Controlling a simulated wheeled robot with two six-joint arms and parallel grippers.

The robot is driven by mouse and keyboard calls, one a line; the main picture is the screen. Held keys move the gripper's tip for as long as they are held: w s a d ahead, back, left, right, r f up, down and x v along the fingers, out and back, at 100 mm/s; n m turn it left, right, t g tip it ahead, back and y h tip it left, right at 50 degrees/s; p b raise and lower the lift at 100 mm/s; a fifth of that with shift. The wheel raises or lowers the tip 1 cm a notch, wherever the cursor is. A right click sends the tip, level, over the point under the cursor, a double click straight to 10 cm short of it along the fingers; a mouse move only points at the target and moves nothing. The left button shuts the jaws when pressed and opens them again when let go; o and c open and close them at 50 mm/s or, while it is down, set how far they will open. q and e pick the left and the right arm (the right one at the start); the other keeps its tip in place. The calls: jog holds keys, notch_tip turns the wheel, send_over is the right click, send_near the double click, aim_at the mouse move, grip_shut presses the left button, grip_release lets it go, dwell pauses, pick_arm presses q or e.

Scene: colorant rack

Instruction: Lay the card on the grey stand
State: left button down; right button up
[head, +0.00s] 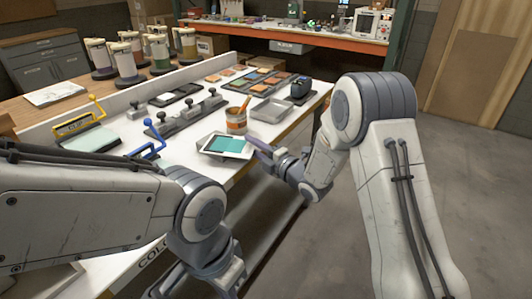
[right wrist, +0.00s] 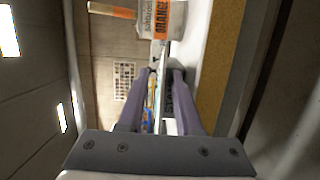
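The card (head: 229,146), white with a teal patch, lies over the grey stand (head: 204,152), which shows only at its edges in the head view. My right gripper (head: 261,147) is at the card's right edge. In the right wrist view its two purple fingers (right wrist: 163,78) are apart, with a gap wider than the thin pale edge between them, which looks like the card seen edge-on. I cannot tell whether a finger touches the card. My left arm comes in at the lower left; its fingers are out of frame.
An orange-labelled can (head: 236,120) with a stick stands just behind the card, also in the right wrist view (right wrist: 160,18). A grey tray (head: 272,110) is beyond it. A blue-handled tool (head: 150,141) and a knobbed rack (head: 186,121) are to the left.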

jog(key=b+v, duration=0.2)
jog(key=v, duration=1)
jog(key=s+a+f+m+g+h, duration=0.3)
jog(key=s+a+m+g+h, duration=0.15)
jog(key=m+h, duration=0.35)
jog(key=s+d+m+g+h, duration=0.1)
jog(key=s+m+g, duration=0.8)
jog(key=s, duration=1.8)
jog(key=shift+d+m+h, duration=0.35)
jog(key=shift+m+h, duration=0.55)
jog(key=shift+m, duration=0.1)
jog(key=shift+s+r, duration=0.1)
jog(key=shift+r, duration=0.05)
notch_tip(320, 180, up, 12)
jog(key=p, duration=1.2)
